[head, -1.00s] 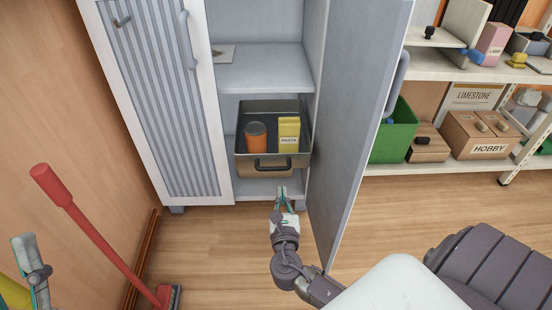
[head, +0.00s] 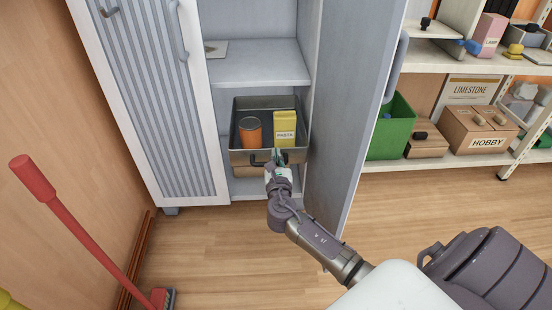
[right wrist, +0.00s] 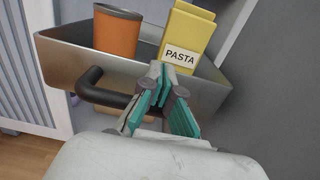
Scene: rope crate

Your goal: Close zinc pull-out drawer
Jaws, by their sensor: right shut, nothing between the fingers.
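The zinc pull-out drawer (head: 239,157) sticks out of the lower part of the open cabinet. It holds an orange cup-like container (head: 250,131) and a yellow pasta box (head: 285,130). Its dark handle (right wrist: 92,92) is on the front wall. My right gripper (head: 277,154) is shut and empty at the drawer's front. In the right wrist view its fingertips (right wrist: 158,70) overlap the front wall (right wrist: 205,92), beside the handle's right end. I cannot tell whether they touch it. My left gripper is out of view.
The cabinet's right door (head: 355,110) stands open beside my right arm; the slatted left door (head: 145,100) is shut. A red-handled broom (head: 75,222) leans at the left. A shelf with a green bin (head: 392,135) and a hobby box (head: 480,137) stands right. The floor between is clear.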

